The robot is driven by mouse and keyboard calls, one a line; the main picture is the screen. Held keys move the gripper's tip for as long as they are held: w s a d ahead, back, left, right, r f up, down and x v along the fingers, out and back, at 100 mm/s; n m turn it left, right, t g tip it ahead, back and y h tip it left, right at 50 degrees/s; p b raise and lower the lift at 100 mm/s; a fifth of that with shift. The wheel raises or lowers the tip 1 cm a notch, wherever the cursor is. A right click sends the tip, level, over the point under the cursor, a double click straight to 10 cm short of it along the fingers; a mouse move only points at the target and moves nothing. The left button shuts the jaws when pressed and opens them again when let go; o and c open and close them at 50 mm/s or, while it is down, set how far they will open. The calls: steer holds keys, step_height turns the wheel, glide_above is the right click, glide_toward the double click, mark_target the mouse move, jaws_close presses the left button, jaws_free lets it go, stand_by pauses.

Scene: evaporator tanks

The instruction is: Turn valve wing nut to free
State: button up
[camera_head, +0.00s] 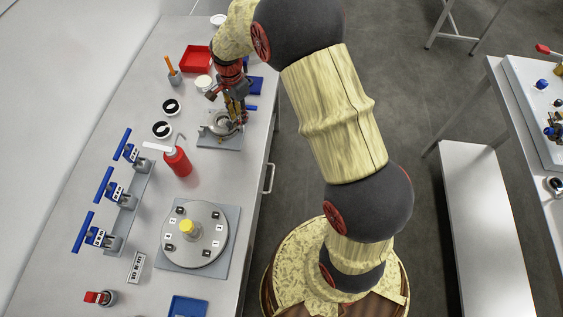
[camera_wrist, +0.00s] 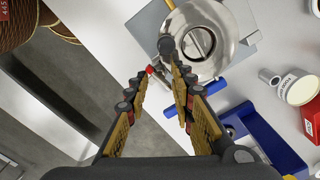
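The round metal valve body (camera_wrist: 234,52) shows at the top of the wrist view, with a slotted disc in its centre. It sits on a grey plate (camera_head: 211,142) near the far end of the bench in the head view. My gripper (camera_wrist: 155,64) reaches to the near edge of the valve, with its fingers apart and tips converging. A small red-tipped piece (camera_wrist: 150,70) shows between the fingertips; I cannot tell whether it touches them. A dark rounded piece (camera_wrist: 166,44) is at the right fingertip. I cannot make out the wing nut clearly; the fingers may hide it.
A blue bar (camera_wrist: 212,87) lies close beside the valve. A red bottle (camera_head: 177,161) and a round dial plate (camera_head: 212,250) stand closer on the bench.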

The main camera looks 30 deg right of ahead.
steer(key=m+b, duration=0.2)
steer(key=m, duration=0.3)
steer(key=shift+f, duration=0.15)
step_height(320, 180, up, 8)
steer(key=shift+r+p, duration=0.15)
steer(key=shift+p, duration=0.7)
steer(key=s+r+n+t+b, duration=0.25)
steer(key=s+n+b, duration=0.3)
steer(key=s, duration=0.35)
steer(key=s+r+n+t+b, duration=0.1)
steer(key=s+r+n+b, duration=0.3)
steer(key=s+n, duration=0.3)
steer(key=s+f+n+t+b, duration=0.1)
steer(key=s+f+n+b, duration=0.3)
steer(key=s, duration=0.8)
steer(key=shift+s+d+n+t+b, duration=0.15)
steer(key=shift+d+n+t+b, duration=0.25)
steer(key=shift+n+b, duration=0.3)
steer(key=shift+r, duration=0.2)
